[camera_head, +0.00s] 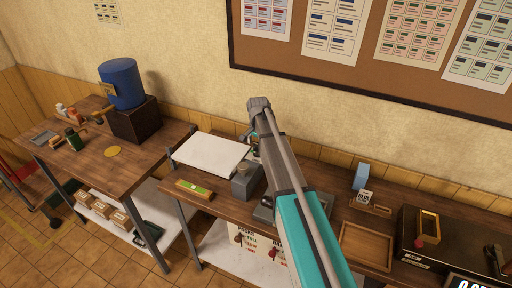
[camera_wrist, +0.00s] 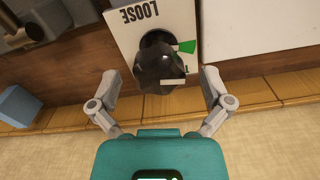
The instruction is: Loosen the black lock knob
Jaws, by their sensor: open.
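The black lock knob (camera_wrist: 160,68) is in the upper middle of the wrist view. It stands out from a white plate (camera_wrist: 125,30) that reads "LOOSE" upside down and has a green mark beside the knob. A small pale bar shows on the knob. My gripper (camera_wrist: 161,77) is open, one finger on each side of the knob, with a visible gap on both sides. I cannot tell how deep the fingertips reach along it.
In the head view a white panel (camera_head: 210,153) and a grey block (camera_head: 245,184) are on the bench left of my arm. A green-topped box (camera_head: 194,189) lies at the front edge. A wooden tray (camera_head: 366,246) and a blue carton (camera_head: 361,176) are on the right.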

